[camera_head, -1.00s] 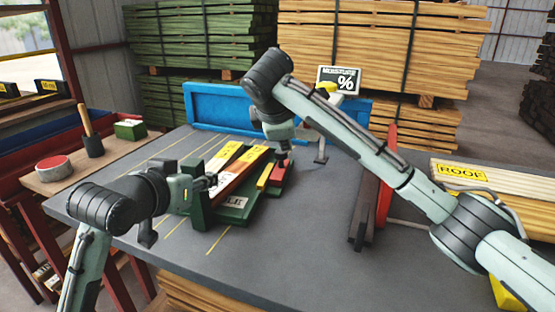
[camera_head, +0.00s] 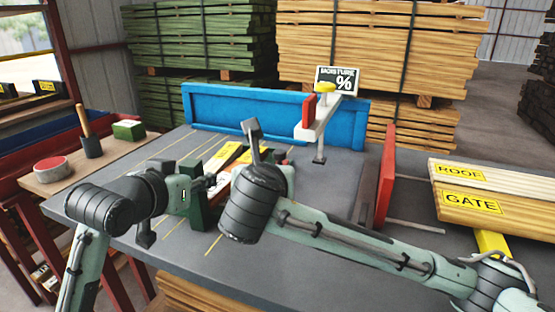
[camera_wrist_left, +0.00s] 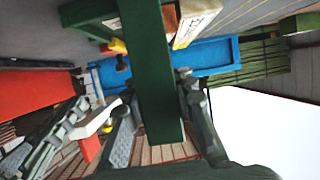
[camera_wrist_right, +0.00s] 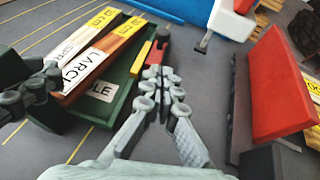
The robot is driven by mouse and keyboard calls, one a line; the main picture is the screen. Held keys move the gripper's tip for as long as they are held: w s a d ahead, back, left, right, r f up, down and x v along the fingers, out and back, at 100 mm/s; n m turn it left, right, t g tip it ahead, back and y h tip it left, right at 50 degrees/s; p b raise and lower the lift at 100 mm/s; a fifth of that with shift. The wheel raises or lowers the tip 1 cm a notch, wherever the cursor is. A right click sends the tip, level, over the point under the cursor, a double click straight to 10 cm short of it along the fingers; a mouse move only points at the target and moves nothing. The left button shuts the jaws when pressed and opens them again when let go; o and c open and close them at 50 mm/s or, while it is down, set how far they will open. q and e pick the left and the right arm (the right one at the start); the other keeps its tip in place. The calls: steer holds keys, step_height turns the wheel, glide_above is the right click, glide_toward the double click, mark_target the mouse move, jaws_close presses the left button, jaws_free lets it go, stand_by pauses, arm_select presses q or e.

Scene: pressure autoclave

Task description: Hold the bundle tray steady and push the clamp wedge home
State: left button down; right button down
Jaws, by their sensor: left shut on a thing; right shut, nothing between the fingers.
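The green bundle tray (camera_wrist_right: 120,102) lies on the grey table with labelled boards (camera_wrist_right: 88,55) in it. In the head view my right arm hides much of it. My left gripper (camera_head: 208,184) is shut on the tray's upright green end (camera_head: 197,205); in the left wrist view this green piece (camera_wrist_left: 150,70) passes between the fingers (camera_wrist_left: 155,100). In the right wrist view a red block (camera_wrist_right: 161,38), apparently the clamp wedge, sits beside a yellow strip (camera_wrist_right: 141,58) at the tray's side. My right gripper (camera_wrist_right: 160,72) is shut and empty, close to the block's near end; contact is unclear.
A red plate (camera_head: 386,178) stands upright to the right. A moisture gauge (camera_head: 320,120) on a stand and a blue trough (camera_head: 225,108) are at the back. Boards marked ROOF and GATE (camera_head: 470,202) lie at the right. The table between tray and red plate is clear.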

glide_toward(282, 153)
steer(key=w+f, duration=0.1)
steer(key=w, duration=0.1)
steer(key=w+f, duration=0.2)
steer(key=shift+w+a+f, duration=0.1)
steer(key=shift+a+f, duration=0.1)
steer(key=shift+a, duration=0.05)
steer(key=shift+w, duration=0.55)
steer(key=shift+w+d, duration=0.25)
steer(key=shift+w, duration=0.6)
steer(key=shift+w+d, duration=0.2)
steer(key=shift+w, duration=0.65)
steer(key=f+v, duration=0.1)
steer(key=v, duration=1.3)
steer(key=shift+s, duration=0.2)
